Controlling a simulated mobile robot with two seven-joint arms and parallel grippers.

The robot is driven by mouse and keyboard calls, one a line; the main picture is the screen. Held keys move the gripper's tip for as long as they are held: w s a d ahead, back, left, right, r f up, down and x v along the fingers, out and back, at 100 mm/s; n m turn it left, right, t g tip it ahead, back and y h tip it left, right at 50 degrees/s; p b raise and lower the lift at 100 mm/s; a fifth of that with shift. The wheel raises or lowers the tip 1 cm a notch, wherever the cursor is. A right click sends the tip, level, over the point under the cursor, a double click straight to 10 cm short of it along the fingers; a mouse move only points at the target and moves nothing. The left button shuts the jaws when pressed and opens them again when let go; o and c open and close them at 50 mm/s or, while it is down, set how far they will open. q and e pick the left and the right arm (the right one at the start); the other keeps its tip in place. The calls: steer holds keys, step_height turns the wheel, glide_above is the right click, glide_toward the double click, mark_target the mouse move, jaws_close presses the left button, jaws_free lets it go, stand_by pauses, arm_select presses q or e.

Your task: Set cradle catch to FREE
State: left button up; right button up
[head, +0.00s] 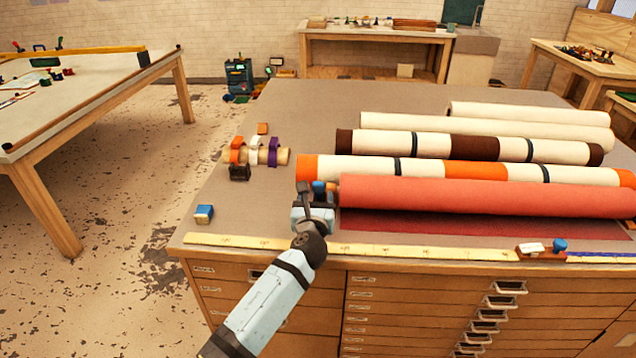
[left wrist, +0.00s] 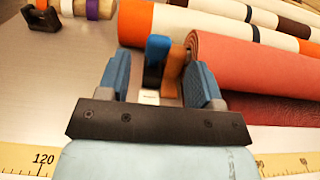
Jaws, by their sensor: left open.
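A catch with a blue-topped dark lever (left wrist: 158,48) stands at the left end of the red roll (head: 480,195), beside a brown-orange block (left wrist: 173,72). A small white patch (left wrist: 149,97) shows at its foot; I cannot read any marking on it. In the head view the blue top (head: 318,187) shows just past my gripper, which hides the rest. My left gripper (head: 314,205) is open; in the left wrist view its blue fingers (left wrist: 160,85) stand on either side of the catch. I cannot tell whether they touch it. My right gripper is not in view.
A yellow measuring tape (head: 400,248) runs along the front edge of the drawer cabinet. A wooden block with a blue knob (head: 560,245) sits at the front right. Several rolls (head: 470,146) lie behind the red one. A blue-and-white box (head: 203,214) stands at the left on bare top.

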mark_target(318, 184)
arm_select(q)
steer(key=w+b, duration=0.1)
steer(key=w, duration=0.6)
steer(key=shift+w, duration=0.25)
